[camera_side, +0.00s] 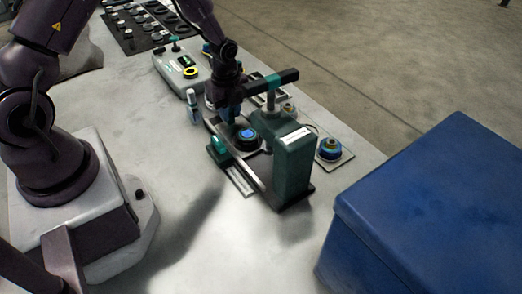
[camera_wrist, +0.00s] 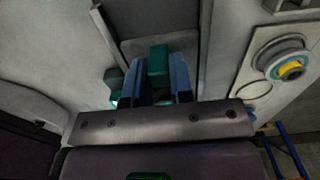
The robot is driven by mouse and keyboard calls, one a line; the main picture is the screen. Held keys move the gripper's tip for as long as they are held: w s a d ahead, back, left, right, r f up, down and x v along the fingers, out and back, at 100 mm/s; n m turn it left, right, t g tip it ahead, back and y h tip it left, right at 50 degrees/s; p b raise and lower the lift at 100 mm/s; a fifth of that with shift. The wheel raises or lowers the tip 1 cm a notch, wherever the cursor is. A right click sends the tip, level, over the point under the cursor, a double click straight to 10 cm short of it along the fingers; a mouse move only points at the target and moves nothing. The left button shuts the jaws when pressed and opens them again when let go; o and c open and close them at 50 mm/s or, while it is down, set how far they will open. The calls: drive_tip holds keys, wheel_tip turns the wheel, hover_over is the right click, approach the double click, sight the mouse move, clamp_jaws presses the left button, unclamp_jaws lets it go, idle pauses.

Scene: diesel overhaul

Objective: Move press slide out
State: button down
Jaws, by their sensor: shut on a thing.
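The press has a dark green body (camera_side: 295,165) and stands mid-bench in the side view. Its low slide frame has pale metal rails (camera_side: 253,178) reaching left from the body. A black round part with a blue top (camera_side: 248,134) sits between the rails. My gripper (camera_side: 229,115) reaches down over the left end of the slide. In the wrist view, the blue fingers of my gripper (camera_wrist: 157,88) are shut on a green block, the slide handle (camera_wrist: 158,59). The exact contact is hard to see from the side.
The press lever (camera_side: 285,77), black with a teal band, extends above the slide close to my gripper. A small bottle (camera_side: 193,107) stands to the left. A coloured ringed part (camera_side: 331,148) sits right of the press. A blue box (camera_side: 430,210) fills the right foreground. The front bench is clear.

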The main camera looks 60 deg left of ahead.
drive_tip(key=shift+a, duration=1.75)
drive_tip(key=c, duration=1.4)
unclamp_jaws()
drive_tip(key=shift+a, duration=0.2)
drive_tip(key=shift+c, duration=0.2)
drive_tip(key=o, duration=0.4)
drive_tip(key=shift+d, duration=0.1)
drive_tip(key=shift+r, duration=2.75)
